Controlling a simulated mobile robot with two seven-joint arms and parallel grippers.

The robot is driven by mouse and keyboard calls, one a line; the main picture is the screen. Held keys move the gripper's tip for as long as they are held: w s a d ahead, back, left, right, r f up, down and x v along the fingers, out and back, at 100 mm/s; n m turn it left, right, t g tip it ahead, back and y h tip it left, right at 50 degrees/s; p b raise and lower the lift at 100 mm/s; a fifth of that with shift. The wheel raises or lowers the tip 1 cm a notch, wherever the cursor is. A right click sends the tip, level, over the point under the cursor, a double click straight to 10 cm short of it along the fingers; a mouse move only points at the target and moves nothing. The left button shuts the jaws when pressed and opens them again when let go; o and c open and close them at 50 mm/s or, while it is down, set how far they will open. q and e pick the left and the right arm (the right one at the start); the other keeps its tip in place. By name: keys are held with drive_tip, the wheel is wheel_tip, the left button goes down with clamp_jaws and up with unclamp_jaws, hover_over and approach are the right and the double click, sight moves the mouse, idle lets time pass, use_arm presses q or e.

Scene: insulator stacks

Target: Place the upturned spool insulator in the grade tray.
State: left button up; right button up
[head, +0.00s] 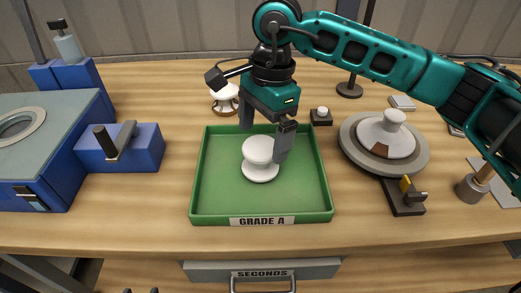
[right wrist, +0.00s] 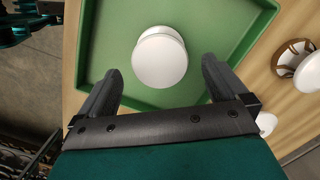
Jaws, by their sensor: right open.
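A white spool insulator (head: 260,158) stands upright on the floor of the green tray (head: 205,190) labelled GRADE A. It also shows in the right wrist view (right wrist: 160,58), seen from above. My right gripper (head: 264,142) is open over the tray, its fingers apart at the insulator's top and right. In the wrist view the fingers (right wrist: 160,80) stand clear of the insulator, with nothing between their tips. Two small dark tips (head: 140,291) at the bottom edge of the head view may be my left gripper; its jaws cannot be made out.
A brown-and-white insulator (head: 225,101) stands behind the tray. A small block with a white knob (head: 321,115) is at its back right corner. A grey disc (head: 412,165) carrying a large white insulator stands right. A blue fixture (head: 120,150) stands left. A drawer labelled SECONDS (head: 220,272) is below.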

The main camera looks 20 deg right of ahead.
sight(266, 144)
drive_tip(key=r, duration=0.6)
drive_tip(key=shift+w+d, duration=0.1)
drive_tip(key=shift+d, duration=0.25)
